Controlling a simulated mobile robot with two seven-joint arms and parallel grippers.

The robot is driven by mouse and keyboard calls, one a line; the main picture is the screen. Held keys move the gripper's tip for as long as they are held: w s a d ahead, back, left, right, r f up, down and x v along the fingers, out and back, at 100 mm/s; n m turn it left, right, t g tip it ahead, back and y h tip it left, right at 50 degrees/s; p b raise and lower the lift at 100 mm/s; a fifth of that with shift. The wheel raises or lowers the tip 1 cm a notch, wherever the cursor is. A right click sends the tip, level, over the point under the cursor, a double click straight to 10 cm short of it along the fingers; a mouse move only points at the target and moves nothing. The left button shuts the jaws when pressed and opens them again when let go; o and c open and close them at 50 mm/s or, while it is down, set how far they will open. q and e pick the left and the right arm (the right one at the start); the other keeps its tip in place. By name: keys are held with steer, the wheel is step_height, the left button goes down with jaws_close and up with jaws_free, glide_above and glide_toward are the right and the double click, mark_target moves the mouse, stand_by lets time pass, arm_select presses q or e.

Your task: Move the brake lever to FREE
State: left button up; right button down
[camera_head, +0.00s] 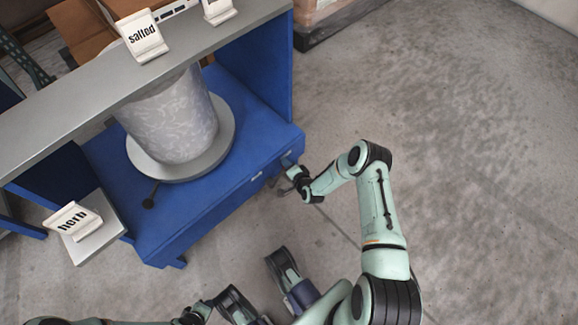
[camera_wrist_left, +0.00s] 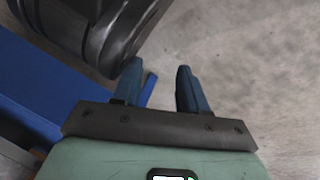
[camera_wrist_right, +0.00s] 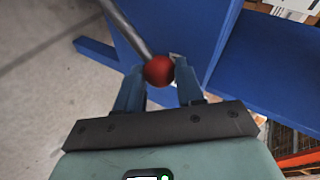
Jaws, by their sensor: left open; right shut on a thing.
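The brake lever is a metal rod (camera_wrist_right: 124,28) with a red ball knob (camera_wrist_right: 159,70) in the right wrist view. My right gripper (camera_wrist_right: 157,86) has its fingers on both sides of the knob and is shut on it. In the head view my right gripper (camera_head: 290,178) is beside the right front corner of the blue frame (camera_head: 225,205); it hides most of the lever there. My left gripper (camera_wrist_left: 158,88) is open and empty over the floor in the left wrist view. No readable FREE mark shows.
A patterned tub (camera_head: 172,125) stands on a round grey plate (camera_head: 222,143) on the blue frame. A grey shelf (camera_head: 75,95) above carries a "salted" sign (camera_head: 143,38). A "herb" sign (camera_head: 72,220) stands at left. Open concrete floor (camera_head: 470,150) lies to the right.

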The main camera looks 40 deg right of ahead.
steer(key=c, duration=1)
jaws_free()
steer(key=shift+f, duration=0.1)
arm_select(q)
step_height(320, 180, up, 6)
steer(key=s+d+p, duration=0.1)
steer(key=d+p, duration=0.2)
steer(key=p, duration=0.1)
steer(key=shift+r+m+h+p, duration=0.15)
steer(key=shift+m+h+p, duration=0.15)
steer(key=shift+p, duration=0.05)
arm_select(e)
steer(key=v, duration=1.3)
steer(key=shift+s, duration=0.1)
arm_select(q)
steer(key=shift+s, duration=0.1)
